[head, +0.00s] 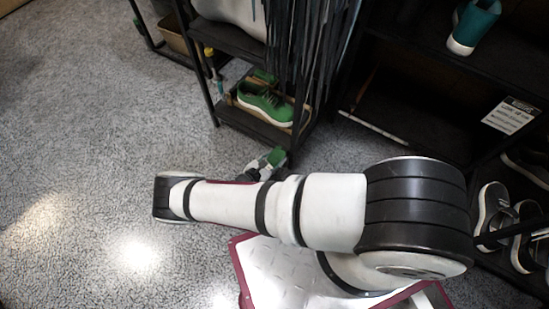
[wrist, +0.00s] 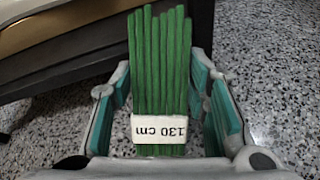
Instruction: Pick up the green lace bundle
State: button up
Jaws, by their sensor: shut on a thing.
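The green lace bundle (wrist: 160,65) is a flat row of several green strands with a white "130 cm" band, which reads upside down in the wrist view. My gripper (wrist: 172,105) is shut on it, with a teal-padded finger at either side. In the head view the bundle (head: 277,156) is a small green patch at the end of my gripper (head: 267,163), beyond my forearm and in front of the low shelf. My arm hides part of the gripper there.
A green sneaker (head: 265,103) sits on the low shelf (head: 262,130), below hanging dark laces (head: 300,50). A dark rack at right holds a teal shoe (head: 474,26), a white sign (head: 511,115) and grey sneakers (head: 492,212). The speckled floor (head: 80,130) at left is clear.

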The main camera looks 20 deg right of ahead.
jog(key=r+p+v, duration=0.1)
jog(key=p+v, duration=0.3)
jog(key=v, duration=1.1)
jog(key=shift+d+r+p, duration=0.2)
jog(key=shift+r+p, duration=0.2)
jog(key=shift+w, duration=0.1)
